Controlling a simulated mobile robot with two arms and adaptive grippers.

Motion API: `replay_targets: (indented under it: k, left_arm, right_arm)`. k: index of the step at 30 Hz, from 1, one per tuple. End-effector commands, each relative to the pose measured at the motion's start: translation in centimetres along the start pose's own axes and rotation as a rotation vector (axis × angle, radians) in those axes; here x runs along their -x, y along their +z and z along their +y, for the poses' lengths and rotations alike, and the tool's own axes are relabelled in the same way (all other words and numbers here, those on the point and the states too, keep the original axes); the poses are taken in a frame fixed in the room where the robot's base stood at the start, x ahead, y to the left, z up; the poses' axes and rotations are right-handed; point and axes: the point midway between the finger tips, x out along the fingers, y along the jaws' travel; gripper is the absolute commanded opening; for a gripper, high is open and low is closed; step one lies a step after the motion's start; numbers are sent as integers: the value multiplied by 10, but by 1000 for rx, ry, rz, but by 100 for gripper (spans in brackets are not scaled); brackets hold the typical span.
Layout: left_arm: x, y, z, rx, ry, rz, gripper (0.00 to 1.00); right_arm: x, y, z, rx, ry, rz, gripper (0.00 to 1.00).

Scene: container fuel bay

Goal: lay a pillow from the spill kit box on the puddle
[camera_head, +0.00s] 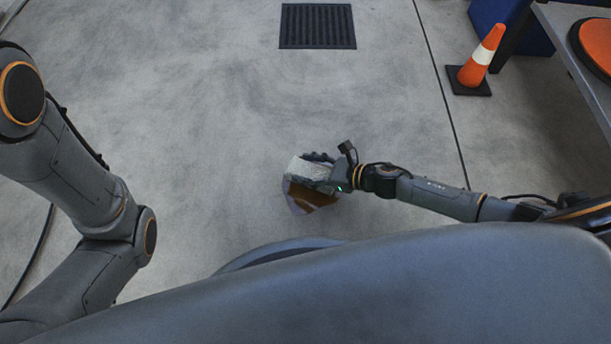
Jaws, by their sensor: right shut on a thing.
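A brown puddle (318,195) with a purplish edge lies on the concrete floor close in front of my base. A pale grey pillow (307,171) is over its upper part and hides some of it. My right gripper (323,169) reaches in from the right and is shut on the pillow. I cannot tell whether the pillow touches the floor or hangs a little above it. My left arm shows at the left, but its gripper is out of view. I cannot make out a spill kit box for certain.
A dark floor grate (317,26) lies at the top. An orange and white cone (482,57) stands at upper right beside a blue box-like object (507,14) and a grey table (570,45) with an orange round thing (596,42). The floor left of the puddle is clear.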

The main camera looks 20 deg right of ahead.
Motion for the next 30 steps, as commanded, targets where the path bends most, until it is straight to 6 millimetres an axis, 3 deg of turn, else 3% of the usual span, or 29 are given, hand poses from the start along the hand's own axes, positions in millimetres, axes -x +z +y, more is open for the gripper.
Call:
replay_targets:
  k: [7, 19, 20, 23, 30]
  left_arm:
    - [27, -9, 6, 0, 0, 0, 39]
    - [29, -10, 6, 1, 0, 0, 39]
    - [29, -10, 6, 1, 0, 0, 39]
    - [28, -10, 6, 1, 0, 0, 39]
    - [28, -10, 6, 0, 0, 0, 39]
  right_arm:
    - [-20, -32, 0, -2, 0, -1, 27]
    - [-20, -35, 0, -1, 0, -1, 27]
    - [-20, -35, 0, -1, 0, -1, 60]
    - [-20, -34, 0, -1, 0, -1, 80]
    - [-20, -34, 0, 0, 0, -1, 80]
